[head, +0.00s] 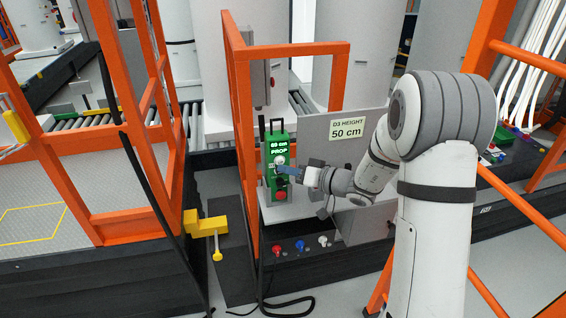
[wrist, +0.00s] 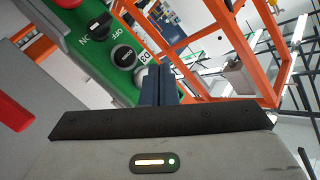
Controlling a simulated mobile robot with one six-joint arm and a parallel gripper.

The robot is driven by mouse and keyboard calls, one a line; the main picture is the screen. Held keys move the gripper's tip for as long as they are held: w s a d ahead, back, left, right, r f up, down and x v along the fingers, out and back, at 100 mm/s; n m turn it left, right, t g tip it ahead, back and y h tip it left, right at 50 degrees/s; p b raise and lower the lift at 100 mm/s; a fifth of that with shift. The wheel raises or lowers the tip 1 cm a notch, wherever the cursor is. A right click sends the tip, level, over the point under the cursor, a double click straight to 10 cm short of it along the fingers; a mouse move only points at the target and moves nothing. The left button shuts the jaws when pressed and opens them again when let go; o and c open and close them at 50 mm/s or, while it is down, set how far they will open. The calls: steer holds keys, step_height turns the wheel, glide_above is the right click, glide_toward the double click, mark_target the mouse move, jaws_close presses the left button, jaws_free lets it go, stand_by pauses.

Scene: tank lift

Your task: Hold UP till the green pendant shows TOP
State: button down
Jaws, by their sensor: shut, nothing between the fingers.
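The green pendant (head: 269,150) stands upright on a pale post inside an orange frame. Its small display (head: 279,147) appears to read PROP, under a line too small to read surely. A red button (head: 280,195) is low on its face. My gripper (head: 281,170) is shut and empty, its blue-grey fingers at the pendant's middle buttons. In the wrist view the shut fingers (wrist: 158,72) reach beside the green face (wrist: 82,40), close to a round button (wrist: 141,78) and a dark knob (wrist: 123,56). I cannot tell whether they touch or press a button.
A sign (head: 347,129) reading D3 HEIGHT 50 cm is on a grey panel right of the pendant. Orange posts (head: 243,130) stand close on the left. Red, blue and white knobs (head: 300,245) sit low in front. A yellow block (head: 205,224) is at lower left.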

steer(key=shift+w+a+f+b, duration=0.1)
steer(key=shift+w+b, duration=0.15)
steer(key=shift+b, duration=0.6)
steer(key=shift+w+a+b, duration=0.15)
steer(key=shift+w+b, duration=0.3)
steer(key=shift+b, duration=0.25)
stand_by(0.4)
steer(key=shift+s, duration=0.1)
stand_by(1.4)
steer(key=shift+s+d+b, duration=0.25)
steer(key=shift+s+b, duration=0.45)
steer(key=shift+b, duration=0.3)
